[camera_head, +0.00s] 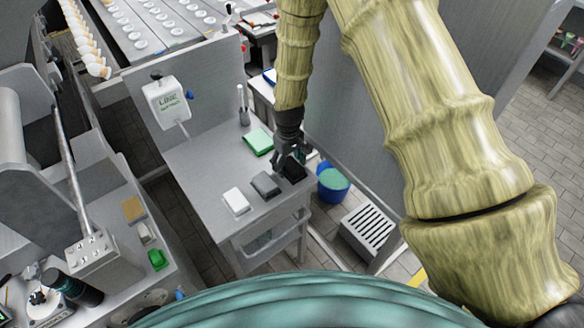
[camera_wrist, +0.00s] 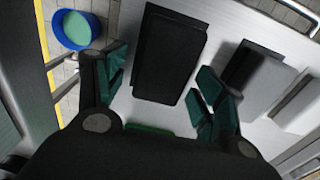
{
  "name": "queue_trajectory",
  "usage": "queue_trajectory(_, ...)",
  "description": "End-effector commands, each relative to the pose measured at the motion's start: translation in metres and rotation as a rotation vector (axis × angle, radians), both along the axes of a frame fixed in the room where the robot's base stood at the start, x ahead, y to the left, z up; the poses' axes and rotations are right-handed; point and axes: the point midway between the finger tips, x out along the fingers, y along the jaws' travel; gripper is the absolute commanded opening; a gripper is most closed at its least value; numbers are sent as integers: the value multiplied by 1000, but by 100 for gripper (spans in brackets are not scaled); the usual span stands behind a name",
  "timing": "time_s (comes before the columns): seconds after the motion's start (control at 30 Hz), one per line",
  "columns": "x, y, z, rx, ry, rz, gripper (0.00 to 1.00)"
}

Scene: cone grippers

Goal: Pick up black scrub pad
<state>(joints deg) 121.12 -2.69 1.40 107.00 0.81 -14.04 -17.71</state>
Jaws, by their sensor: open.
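The black scrub pad (camera_wrist: 168,52) lies on the grey table (camera_head: 190,160), near the table's right edge in the head view, where my gripper partly covers it (camera_head: 295,173). My gripper (camera_head: 290,162) is over that end of the table. In the wrist view my gripper (camera_wrist: 160,85) is open, with teal-lined fingers on either side of the pad's lower part. The fingers appear apart from the pad, and nothing is held. I cannot tell the exact height of the fingertips above the table.
A dark grey pad (camera_head: 265,184) and a white pad (camera_head: 236,201) lie to the left of the black pad. A green pad (camera_head: 258,142) lies behind. A blue bucket (camera_head: 333,183) stands off the table's right side. An upright panel (camera_head: 205,85) borders the table's back.

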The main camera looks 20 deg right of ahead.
Motion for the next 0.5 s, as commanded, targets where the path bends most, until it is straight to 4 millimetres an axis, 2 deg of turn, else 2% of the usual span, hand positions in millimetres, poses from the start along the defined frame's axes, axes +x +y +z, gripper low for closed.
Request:
queue_trajectory(0.03,0,0,0,0,0,0,66)
queue_trajectory(0.23,0,0,0,0,0,0,31)
queue_trajectory(0.5,0,0,0,0,0,0,31)
